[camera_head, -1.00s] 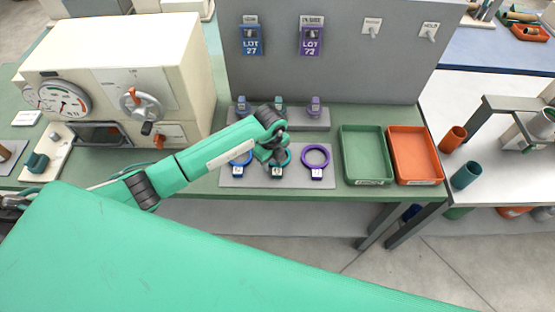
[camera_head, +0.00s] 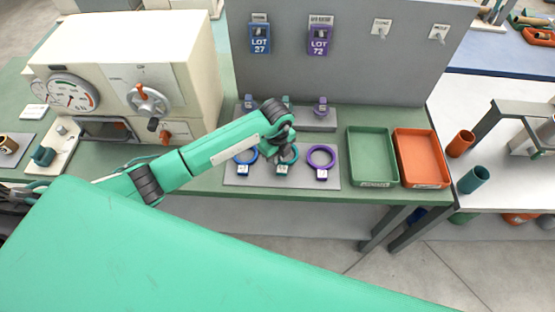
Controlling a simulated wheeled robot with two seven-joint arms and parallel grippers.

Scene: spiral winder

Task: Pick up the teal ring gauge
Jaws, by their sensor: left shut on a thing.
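The teal ring gauge (camera_head: 292,159) is the middle one of three ring gauges on a grey mat (camera_head: 263,181) on the bench. My left gripper (camera_head: 281,158) is over it, shut on the ring, and the wrist hides part of it. The ring's teal tag (camera_head: 282,170) shows at the front. The ring appears at mat level; I cannot tell if it touches the mat. A blue ring gauge (camera_head: 243,170) lies to its left, and a purple ring gauge (camera_head: 321,157) to its right. My right gripper is not in view.
A grey rack (camera_head: 318,122) with small coloured pieces stands behind the mat, before a grey panel (camera_head: 370,75). A green tray (camera_head: 372,158) and an orange tray (camera_head: 420,157) stand to the right. A cream machine (camera_head: 190,60) with dials stands at the left.

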